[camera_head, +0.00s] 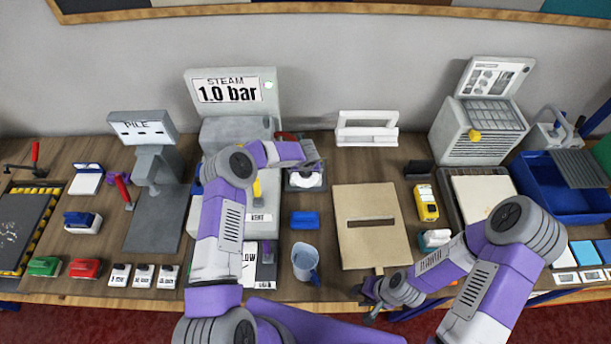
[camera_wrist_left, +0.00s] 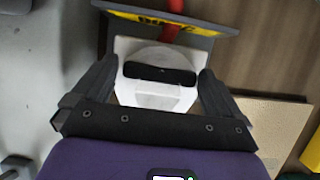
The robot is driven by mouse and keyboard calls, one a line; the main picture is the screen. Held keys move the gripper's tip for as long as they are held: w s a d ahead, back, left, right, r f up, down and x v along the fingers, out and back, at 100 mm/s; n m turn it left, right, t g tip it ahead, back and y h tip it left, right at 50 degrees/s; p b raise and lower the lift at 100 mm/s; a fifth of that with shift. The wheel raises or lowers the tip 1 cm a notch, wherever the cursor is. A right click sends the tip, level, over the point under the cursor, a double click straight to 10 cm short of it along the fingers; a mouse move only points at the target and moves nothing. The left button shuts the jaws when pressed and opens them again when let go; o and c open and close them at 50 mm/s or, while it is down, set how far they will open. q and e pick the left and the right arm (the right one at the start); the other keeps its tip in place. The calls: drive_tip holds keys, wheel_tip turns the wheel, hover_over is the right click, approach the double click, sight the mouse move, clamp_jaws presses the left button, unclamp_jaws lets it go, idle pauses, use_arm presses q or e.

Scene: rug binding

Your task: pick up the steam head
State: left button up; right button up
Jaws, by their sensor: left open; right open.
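The steam head appears to be the white rounded piece with a dark bar across it in the left wrist view (camera_wrist_left: 158,92). In the head view it shows as a white and dark shape (camera_head: 306,181) right of the steam machine, partly hidden by my left gripper (camera_head: 308,164). The left gripper is open, with one dark finger on each side of the white piece in the wrist view (camera_wrist_left: 156,72). I cannot tell whether the fingers touch it. My right gripper (camera_head: 366,298) is open and apparently empty at the table's front edge, below the tan board.
The steam machine (camera_head: 232,92) reads 1.0 bar behind my left arm. A blue block (camera_head: 305,220) and a grey jug (camera_head: 305,262) stand in front of the white piece. A tan slotted board (camera_head: 372,248) lies to the right. A plate with yellow (camera_wrist_left: 150,17) and a red part stand beyond it.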

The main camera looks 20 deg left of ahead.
use_arm(q)
drive_tip(key=shift+s+r, duration=0.1)
drive_tip(key=shift+w, duration=0.2)
drive_tip(key=c, duration=1.8)
drive_tip(key=shift+o, duration=0.2)
drive_tip(key=shift+r, duration=0.1)
wheel_tip(320, 180, up, 28)
